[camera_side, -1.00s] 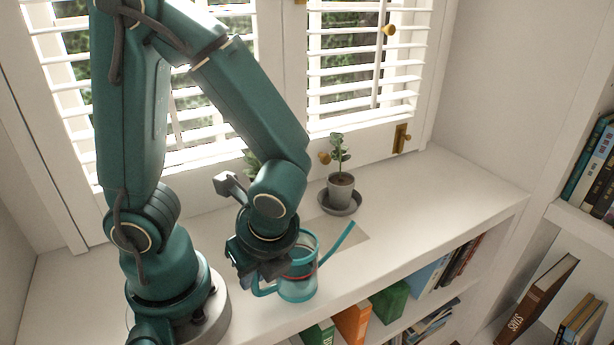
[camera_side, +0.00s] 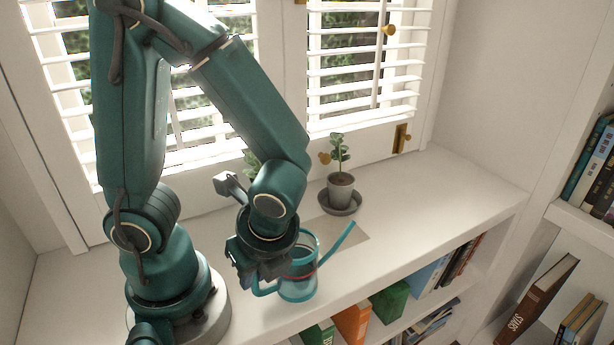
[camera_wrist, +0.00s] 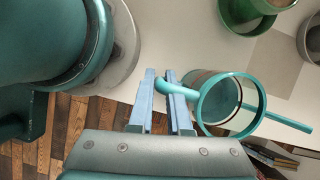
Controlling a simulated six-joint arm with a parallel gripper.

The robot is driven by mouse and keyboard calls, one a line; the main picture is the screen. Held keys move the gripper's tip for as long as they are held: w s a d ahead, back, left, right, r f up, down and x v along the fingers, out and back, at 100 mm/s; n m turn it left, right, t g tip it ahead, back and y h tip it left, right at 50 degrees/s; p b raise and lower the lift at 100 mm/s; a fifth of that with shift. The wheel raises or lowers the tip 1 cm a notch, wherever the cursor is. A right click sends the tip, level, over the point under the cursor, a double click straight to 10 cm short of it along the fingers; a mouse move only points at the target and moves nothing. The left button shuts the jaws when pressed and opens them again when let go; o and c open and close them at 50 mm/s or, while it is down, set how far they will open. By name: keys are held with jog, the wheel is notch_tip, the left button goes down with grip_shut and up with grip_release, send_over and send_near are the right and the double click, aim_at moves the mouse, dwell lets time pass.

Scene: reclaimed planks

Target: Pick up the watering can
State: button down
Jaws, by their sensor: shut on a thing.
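The teal watering can (camera_side: 298,287) is at the shelf top's front part, with its long spout pointing up and right. In the wrist view the watering can (camera_wrist: 203,107) shows its round open rim, its spout to the right and its handle to the left. My gripper (camera_wrist: 168,86) is shut on the handle, which passes between its two blue-grey fingers. In the side view my gripper (camera_side: 250,272) is at the can's left, and its fingertips are partly hidden. The can looks upright; I cannot tell whether its base touches the shelf top.
A small plant in a grey pot (camera_side: 341,188) stands on a dark saucer behind the can. A green pot (camera_wrist: 246,12) shows in the wrist view. The white shelf top (camera_side: 440,195) is clear to the right. Books (camera_side: 352,322) stand below its front edge.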

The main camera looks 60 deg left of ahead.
jog(key=shift+r, duration=0.15)
dwell(0.8)
jog(key=shift+r, duration=0.95)
jog(key=shift+w+r, duration=0.1)
jog(key=shift+r, duration=0.8)
jog(key=s+a+r, duration=0.3)
jog(key=a+r, duration=0.3)
jog(key=a, duration=0.4)
jog(key=shift+s+a+r, duration=0.35)
jog(key=shift+a+r, duration=0.05)
jog(key=shift+a+r, duration=0.1)
